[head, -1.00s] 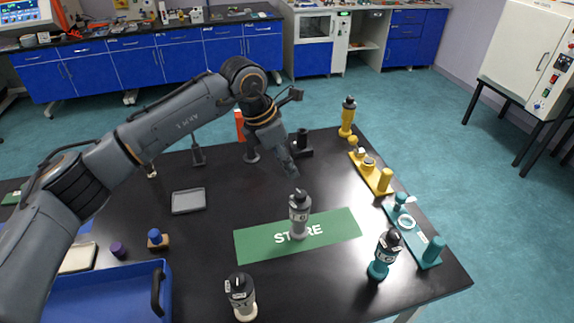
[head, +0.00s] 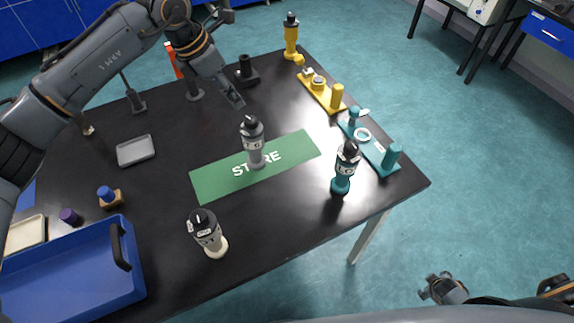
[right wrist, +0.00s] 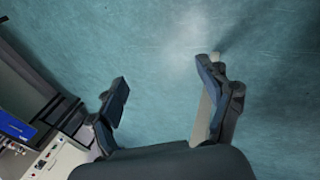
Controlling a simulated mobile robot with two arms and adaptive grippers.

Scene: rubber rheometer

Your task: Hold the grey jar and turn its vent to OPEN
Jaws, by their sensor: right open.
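The grey jar (head: 254,155) stands upright on the green mat (head: 215,185) marked with white letters, partly covering the word. It has a dark cap and a label band; the vent's setting is too small to read. My left gripper (head: 236,101) reaches in from the upper left. Its fingertips are just above and behind the jar's cap, apart from it as far as I can see. The gripper is seen side-on, so its opening does not show. In the right wrist view, my right gripper (right wrist: 163,72) is open and empty over the floor.
A teal jar (head: 342,182) and a cream jar (head: 212,242) stand near the front edge. A yellow jar (head: 291,38) is at the far corner. Yellow (head: 320,92) and teal (head: 372,148) fixtures line the right edge. A blue tray (head: 75,270) is front left.

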